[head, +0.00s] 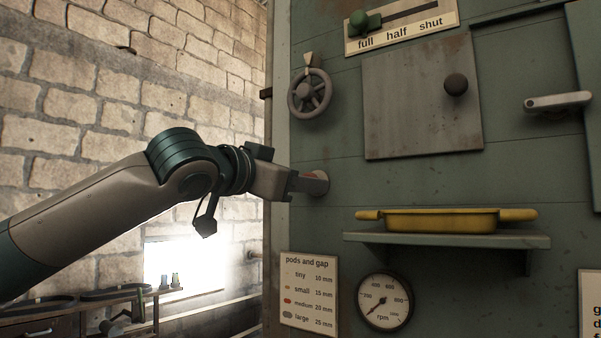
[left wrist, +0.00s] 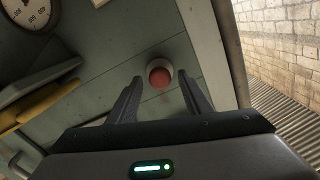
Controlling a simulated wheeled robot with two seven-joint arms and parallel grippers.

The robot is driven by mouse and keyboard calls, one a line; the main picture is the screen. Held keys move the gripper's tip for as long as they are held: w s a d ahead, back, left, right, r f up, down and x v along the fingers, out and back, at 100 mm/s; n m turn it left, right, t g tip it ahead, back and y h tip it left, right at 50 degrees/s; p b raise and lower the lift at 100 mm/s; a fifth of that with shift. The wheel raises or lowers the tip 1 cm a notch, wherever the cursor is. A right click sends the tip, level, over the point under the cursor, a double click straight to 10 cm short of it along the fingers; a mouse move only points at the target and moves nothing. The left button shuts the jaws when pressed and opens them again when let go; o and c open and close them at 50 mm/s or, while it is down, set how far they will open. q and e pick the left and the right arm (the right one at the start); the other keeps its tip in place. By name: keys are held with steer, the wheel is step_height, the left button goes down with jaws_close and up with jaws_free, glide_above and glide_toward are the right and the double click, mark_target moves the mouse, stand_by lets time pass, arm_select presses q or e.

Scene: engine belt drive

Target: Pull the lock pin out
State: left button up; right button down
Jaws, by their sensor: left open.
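A round red knob, which looks like the lock pin (left wrist: 160,75), shows in the left wrist view in a pale round collar on the green panel. In the head view its pale, reddish collar (head: 323,178) shows at the panel's left side, partly hidden by my left gripper (head: 308,183). My left gripper, also in the left wrist view (left wrist: 158,88), is open. Its two fingers point at the panel, one on each side of the knob in that view. I cannot tell whether the fingertips reach past the knob's face. My right gripper is not in view.
A handwheel (head: 310,93) sits above the gripper on the panel. A shelf (head: 450,241) with a yellow tray (head: 440,220) juts out to the right. An rpm gauge (head: 384,301) and a pods chart (head: 308,290) are below. A stone wall stands left.

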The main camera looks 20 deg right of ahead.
arm_select(q)
jaws_close()
steer(key=b+v, duration=0.1)
steer(key=v, duration=0.2)
steer(key=shift+s+a+f+b, duration=0.1)
steer(key=shift+b, duration=0.25)
steer(key=shift+c, duration=0.6)
jaws_free()
steer(key=shift+a, duration=0.1)
steer(key=shift+o, duration=0.6)
steer(key=shift+s+a, duration=0.15)
steer(key=shift+s, duration=0.05)
